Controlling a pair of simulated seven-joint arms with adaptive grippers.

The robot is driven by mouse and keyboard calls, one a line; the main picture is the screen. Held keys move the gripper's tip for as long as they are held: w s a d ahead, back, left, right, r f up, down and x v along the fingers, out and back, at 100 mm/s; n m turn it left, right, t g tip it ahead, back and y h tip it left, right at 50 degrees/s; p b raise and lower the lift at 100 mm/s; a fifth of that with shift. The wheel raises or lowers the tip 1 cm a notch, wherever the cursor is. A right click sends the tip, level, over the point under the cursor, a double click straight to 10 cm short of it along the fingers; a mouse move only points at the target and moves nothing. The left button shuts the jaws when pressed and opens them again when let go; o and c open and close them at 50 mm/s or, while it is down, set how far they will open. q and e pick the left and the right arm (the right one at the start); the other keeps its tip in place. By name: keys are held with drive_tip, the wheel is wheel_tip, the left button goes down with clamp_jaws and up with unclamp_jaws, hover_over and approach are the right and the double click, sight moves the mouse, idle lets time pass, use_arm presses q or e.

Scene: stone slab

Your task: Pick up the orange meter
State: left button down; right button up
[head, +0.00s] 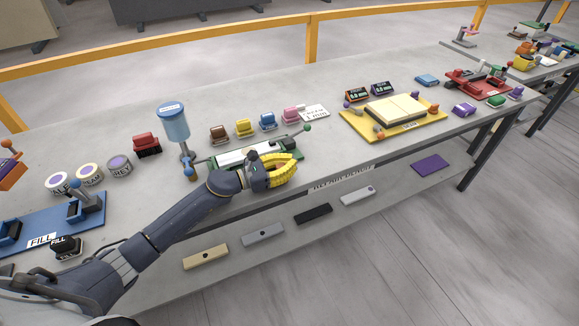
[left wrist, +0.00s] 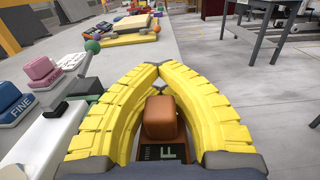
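My left gripper (head: 283,170) has yellow ribbed fingers and is over the front edge of the stone slab, beside the green-and-white device. In the left wrist view the fingers (left wrist: 155,70) are closed with their tips together. Between them is an orange-brown block on a dark panel with pale markings, the orange meter (left wrist: 160,118). The fingers lie around both its sides, and its lower part is partly hidden. In the head view the fingers hide it. My right gripper is not in view.
The green-and-white device (head: 240,155) and a blue dispenser (head: 173,125) stand near the arm. Several coloured stamps (head: 243,127) line up behind. Two small display boxes (head: 357,95) stand behind a yellow tray (head: 430,122). A lower shelf (head: 285,240) holds flat blocks.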

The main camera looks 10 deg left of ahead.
use_arm(q)
wheel_tip(320, 180, up, 19)
idle(0.7)
drive_tip(key=shift+r, duration=0.2)
drive_tip(key=shift+s+d+f, duration=0.1)
drive_tip(key=shift+s+f, duration=0.05)
drive_tip(key=shift+f, duration=0.05)
